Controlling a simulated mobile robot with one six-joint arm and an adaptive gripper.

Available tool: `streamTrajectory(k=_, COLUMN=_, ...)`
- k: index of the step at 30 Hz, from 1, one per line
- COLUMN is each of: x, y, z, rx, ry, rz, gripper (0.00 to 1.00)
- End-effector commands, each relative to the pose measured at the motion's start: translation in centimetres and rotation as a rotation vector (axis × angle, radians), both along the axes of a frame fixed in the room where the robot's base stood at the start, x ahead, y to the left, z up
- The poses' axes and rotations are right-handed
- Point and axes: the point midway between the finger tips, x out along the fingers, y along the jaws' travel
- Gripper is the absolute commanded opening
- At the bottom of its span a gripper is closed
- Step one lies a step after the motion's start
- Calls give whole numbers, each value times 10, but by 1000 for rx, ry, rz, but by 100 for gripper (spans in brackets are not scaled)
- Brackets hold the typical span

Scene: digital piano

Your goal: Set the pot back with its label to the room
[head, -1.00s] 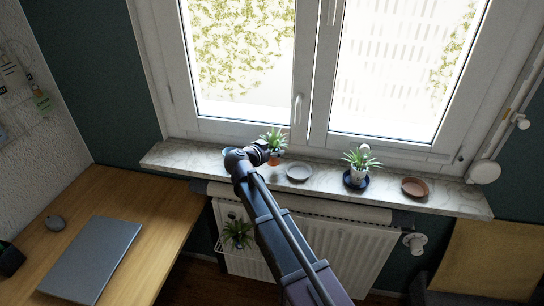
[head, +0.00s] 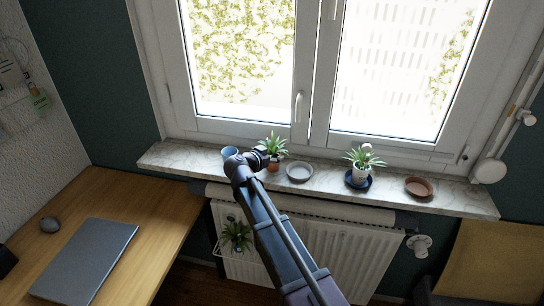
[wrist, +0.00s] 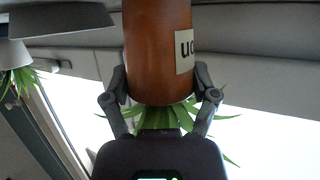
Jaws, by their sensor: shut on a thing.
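My gripper (head: 264,157) is over the windowsill, its fingers (wrist: 163,88) shut on the sides of a terracotta pot (head: 274,166). The pot holds a spiky green plant (head: 272,147). The wrist view is upside down: the pot (wrist: 150,45) has its leaves below it. A cream label (wrist: 185,52) with dark letters shows at the right side of the pot, partly turned out of sight. The head view shows no label on this pot. I cannot tell whether its base touches the sill.
Another plant (head: 237,233) hangs at the radiator (head: 330,255).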

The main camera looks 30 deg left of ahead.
Motion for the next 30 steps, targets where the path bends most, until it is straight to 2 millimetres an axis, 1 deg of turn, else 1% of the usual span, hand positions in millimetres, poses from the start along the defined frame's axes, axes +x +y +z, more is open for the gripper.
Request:
streamTrajectory(k=4, x=0, y=0, z=-4, rx=0, ry=-1, rz=0, gripper=15)
streamTrajectory(k=5, x=0, y=0, z=-3, rx=0, ry=0, rz=0, gripper=85)
streamTrajectory(k=6, x=0, y=0, z=-3, rx=0, ry=0, rz=0, gripper=97)
streamTrajectory(k=7, x=0, y=0, z=-3, rx=0, ry=0, rz=0, gripper=100)
streamTrajectory(k=20, x=0, y=0, z=-2, rx=0, ry=0, rz=0, gripper=100)
streamTrajectory(k=25, x=0, y=0, z=1, rx=0, ry=0, rz=0, gripper=100)
streamTrajectory(k=26, x=-1, y=0, z=2, rx=0, ry=0, rz=0, gripper=100)
streamTrajectory(k=30, x=-15, y=2, z=7, rx=1, ry=0, rz=2, gripper=100)
